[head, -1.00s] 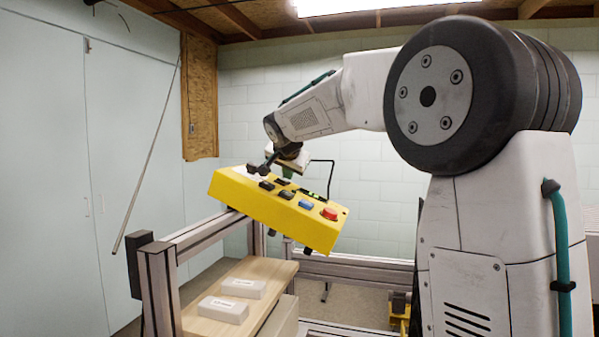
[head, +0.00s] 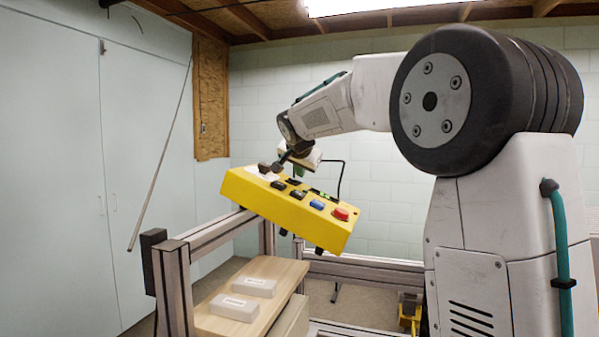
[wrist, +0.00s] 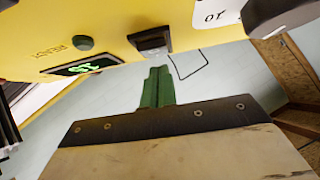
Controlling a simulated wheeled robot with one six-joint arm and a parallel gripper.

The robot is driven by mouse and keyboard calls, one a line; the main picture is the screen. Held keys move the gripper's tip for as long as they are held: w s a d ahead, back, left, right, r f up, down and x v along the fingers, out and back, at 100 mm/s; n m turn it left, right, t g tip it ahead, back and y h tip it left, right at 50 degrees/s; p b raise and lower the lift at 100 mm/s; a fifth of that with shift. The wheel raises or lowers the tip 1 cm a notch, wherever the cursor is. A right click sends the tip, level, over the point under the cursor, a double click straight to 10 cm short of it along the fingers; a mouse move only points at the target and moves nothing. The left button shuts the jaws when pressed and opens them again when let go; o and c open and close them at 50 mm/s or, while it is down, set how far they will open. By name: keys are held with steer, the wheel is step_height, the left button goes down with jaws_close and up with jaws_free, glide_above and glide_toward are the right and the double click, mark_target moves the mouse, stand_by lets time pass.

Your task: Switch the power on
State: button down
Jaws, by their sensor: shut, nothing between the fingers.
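The yellow control box (head: 285,208) is tilted on the metal frame. Its face carries a red button (head: 340,214), a blue button (head: 317,204), black switches (head: 297,194) and a white plate (head: 259,172) with a dark knob at its left end. In the wrist view the plate (wrist: 213,14), marked "0" and "I", is beside a large dark part (wrist: 284,14). A lit green display (wrist: 83,67) also shows there. My gripper (wrist: 157,86) has green fingers together and empty, close to the box and apart from the switches.
A wooden shelf (head: 226,325) below the box carries two pale labelled blocks (head: 254,287). The metal frame (head: 205,236) runs beneath and left of the box. A thin black cable (head: 343,172) loops behind it. Pale walls stand behind and at left.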

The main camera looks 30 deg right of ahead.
mark_target(305, 187)
steer(key=r, duration=0.1)
steer(key=d+r, duration=0.1)
steer(key=r, duration=0.1)
steer(key=shift+s+d+r, duration=0.15)
steer(key=shift+s+r, duration=0.2)
steer(key=shift+r, duration=0.05)
steer(key=d+r+v, duration=0.1)
steer(key=v, duration=0.8)
steer(key=shift+r, duration=0.4)
steer(key=shift+s+d, duration=0.1)
steer(key=s+a+f+n+g+y, duration=0.2)
steer(key=s+a+f+n, duration=0.2)
steer(key=s+f, duration=0.7)
steer(key=s+a+f+n+g+y, duration=0.1)
steer(key=s+a+f+n+g, duration=0.2)
steer(key=s+a+f, duration=0.4)
steer(key=s+a+f+n+g+y, duration=0.2)
steer(key=s+a+f+n, duration=0.3)
steer(key=s+f, duration=1.1)
steer(key=s+a, duration=0.1)
steer(key=s, duration=0.4)
steer(key=shift+s+g+y, duration=0.3)
steer(key=shift+g, duration=0.1)
